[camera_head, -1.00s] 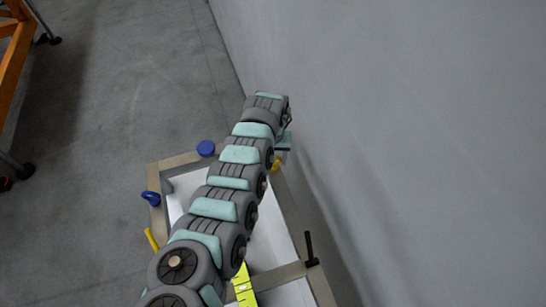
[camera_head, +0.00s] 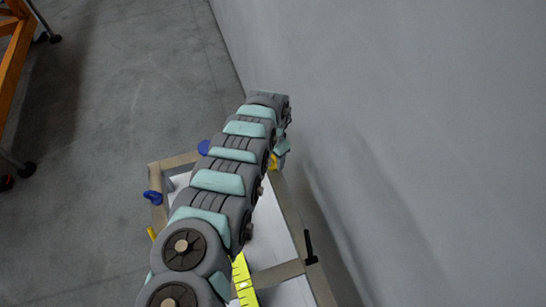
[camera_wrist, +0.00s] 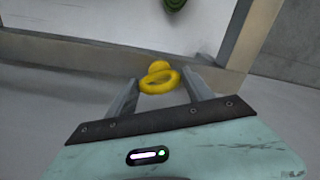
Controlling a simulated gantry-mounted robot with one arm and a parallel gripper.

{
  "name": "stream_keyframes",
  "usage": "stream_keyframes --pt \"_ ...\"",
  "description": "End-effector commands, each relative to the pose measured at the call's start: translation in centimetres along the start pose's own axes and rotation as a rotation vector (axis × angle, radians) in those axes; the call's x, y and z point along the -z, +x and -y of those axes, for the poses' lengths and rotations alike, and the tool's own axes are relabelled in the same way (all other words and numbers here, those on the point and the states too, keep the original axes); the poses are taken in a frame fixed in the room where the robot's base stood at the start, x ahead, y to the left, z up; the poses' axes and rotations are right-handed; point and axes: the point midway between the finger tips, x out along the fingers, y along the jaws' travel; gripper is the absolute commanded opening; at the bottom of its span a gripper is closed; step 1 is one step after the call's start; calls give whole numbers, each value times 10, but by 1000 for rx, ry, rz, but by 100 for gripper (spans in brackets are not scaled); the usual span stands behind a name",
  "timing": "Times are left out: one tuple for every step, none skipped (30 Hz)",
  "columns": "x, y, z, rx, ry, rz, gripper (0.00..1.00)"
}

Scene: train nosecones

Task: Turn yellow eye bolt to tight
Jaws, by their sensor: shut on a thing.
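The yellow eye bolt (camera_wrist: 160,78) sits at the edge of the grey-beige frame in the wrist view, with its ring tilted toward the camera. My gripper (camera_wrist: 161,84) has one finger on each side of the ring and is shut on it. In the head view, a small part of the yellow eye bolt (camera_head: 273,162) shows beside my arm. My gripper (camera_head: 282,148) is mostly hidden behind the arm there. I cannot tell from these views how deep the bolt is seated.
The frame (camera_head: 292,218) has a white inside panel (camera_head: 275,240). It carries a blue eye bolt (camera_head: 153,197), a blue round knob (camera_head: 204,147), a black handle (camera_head: 309,247) and a yellow-green strip (camera_head: 243,281). A grey wall (camera_head: 420,130) stands close on the right.

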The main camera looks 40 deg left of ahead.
Motion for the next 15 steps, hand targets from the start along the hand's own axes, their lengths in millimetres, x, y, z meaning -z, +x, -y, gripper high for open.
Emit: stream_keyframes --pt "0 1 0 0 41 1 20" --pt "0 1 0 0 67 1 20" --pt "0 1 0 0 101 1 20" --pt "0 1 0 1 126 0 20" --pt "0 1 0 0 151 0 20" --pt "0 1 0 0 181 0 20" --pt "0 1 0 0 203 1 20" --pt "0 1 0 0 224 1 20" --pt "0 1 0 -1 250 1 20" --pt "0 1 0 -1 269 1 20" --pt "0 1 0 -1 286 2 20" --pt "0 1 0 -1 308 2 20" --pt "0 1 0 -1 323 2 20" --pt "-1 0 0 -2 337 2 20" --pt "0 0 0 -2 353 2 20"
